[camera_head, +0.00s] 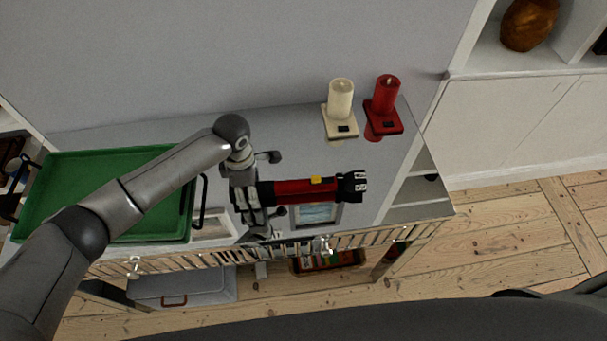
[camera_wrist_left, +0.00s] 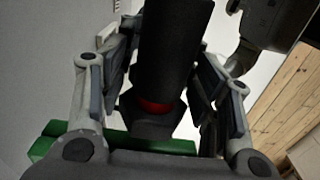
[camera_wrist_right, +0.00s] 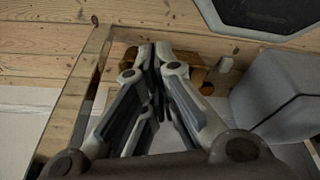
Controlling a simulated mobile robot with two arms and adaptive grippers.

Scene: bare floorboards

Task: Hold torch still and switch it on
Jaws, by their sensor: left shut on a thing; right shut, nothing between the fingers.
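The torch (camera_head: 300,192) is red and black, with a yellow switch (camera_head: 316,180) on its upper side. It lies level in the head view, its wide black head pointing right. My right gripper (camera_wrist_right: 156,62) is shut and empty in the right wrist view, well away from the torch. It does not show in the head view.
A green tray (camera_head: 95,162) stands on the table at left. A cream candle (camera_head: 340,100) and a red candle (camera_head: 386,95) stand on holders at the back right. A grey box (camera_head: 185,288) is below. A white cabinet (camera_head: 520,120) stands at right; floor before it is clear.

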